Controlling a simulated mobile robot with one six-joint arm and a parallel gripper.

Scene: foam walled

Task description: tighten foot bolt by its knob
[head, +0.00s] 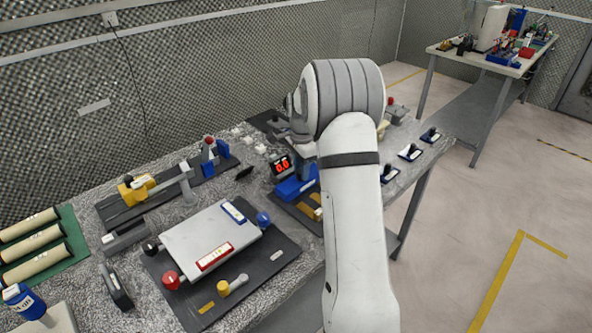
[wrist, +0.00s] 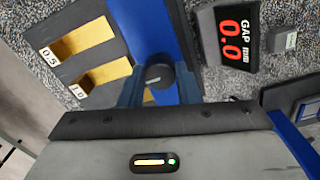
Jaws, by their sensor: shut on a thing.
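A dark round knob (wrist: 158,75) stands at the blue fixture in the wrist view, seen end-on. My gripper (wrist: 159,88) has its two blue-grey fingers on either side of the knob and is shut on it. The blue fixture (wrist: 153,25) runs up from behind the knob. It also shows in the head view (head: 294,188), just left of my arm. A black display (wrist: 236,40) marked GAP mm reads 0.0 in red. The bolt below the knob is hidden, and my arm hides the gripper in the head view.
Yellow pieces labelled 0.5 (wrist: 85,38) and 1.0 (wrist: 105,75) lie beside the fixture on a dark mat. A grey plate (head: 205,240) with coloured knobs around it is left of the fixture. Several black-handled items (head: 410,152) line the bench's right edge.

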